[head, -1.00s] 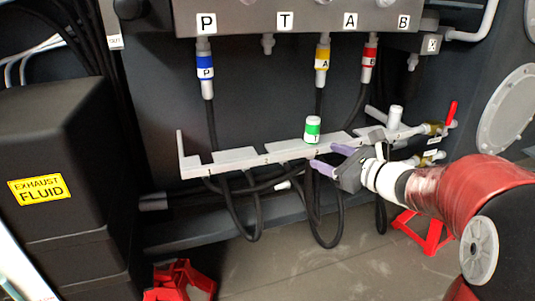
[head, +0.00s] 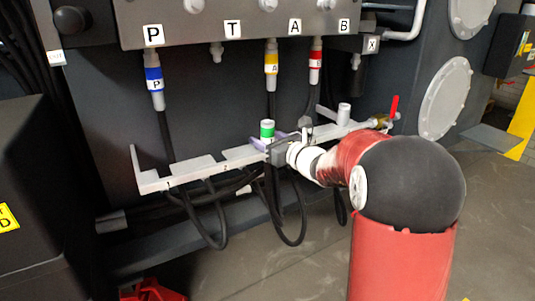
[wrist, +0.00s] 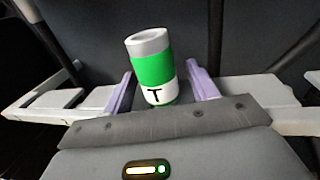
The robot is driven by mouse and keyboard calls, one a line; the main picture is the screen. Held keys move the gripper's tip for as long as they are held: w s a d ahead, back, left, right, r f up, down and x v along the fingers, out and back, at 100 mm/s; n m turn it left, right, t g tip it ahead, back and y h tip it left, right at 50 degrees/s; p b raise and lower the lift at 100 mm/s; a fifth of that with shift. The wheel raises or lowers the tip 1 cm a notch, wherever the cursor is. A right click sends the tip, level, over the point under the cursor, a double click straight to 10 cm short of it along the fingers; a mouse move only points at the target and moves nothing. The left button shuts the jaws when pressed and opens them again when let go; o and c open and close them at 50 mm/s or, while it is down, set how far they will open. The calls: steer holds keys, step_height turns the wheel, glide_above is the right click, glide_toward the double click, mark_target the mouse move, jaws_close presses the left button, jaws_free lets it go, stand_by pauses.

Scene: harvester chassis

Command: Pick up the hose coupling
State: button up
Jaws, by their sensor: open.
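The hose coupling (wrist: 153,70) is a cylinder with a grey top, a green band and a white label with a black T. It stands slightly tilted on the grey rail; in the head view it shows as a green-banded cap (head: 267,129). My gripper (wrist: 160,88) is open, with one purple finger on each side of the coupling. Gaps show between the coupling and both fingers. In the head view my gripper (head: 268,143) is at the rail and hides the coupling's lower part.
The grey rail (head: 195,170) runs below the manifold (head: 190,35), with hoses looping beneath. Blue (head: 154,80), yellow (head: 271,65) and red (head: 316,62) couplings hang from ports P, A and B; port T (head: 216,52) is bare. A red-handled valve (head: 393,107) is at the rail's right end.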

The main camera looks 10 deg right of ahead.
jaws_close()
step_height(320, 180, up, 10)
steer(key=shift+r+p, duration=0.1)
steer(key=shift+p, duration=0.65)
stand_by(0.3)
steer(key=shift+r+p, duration=0.6)
steer(key=shift+r, duration=0.2)
steer(key=shift+f, duration=0.1)
steer(key=s+d+r, duration=0.2)
steer(key=s, duration=0.4)
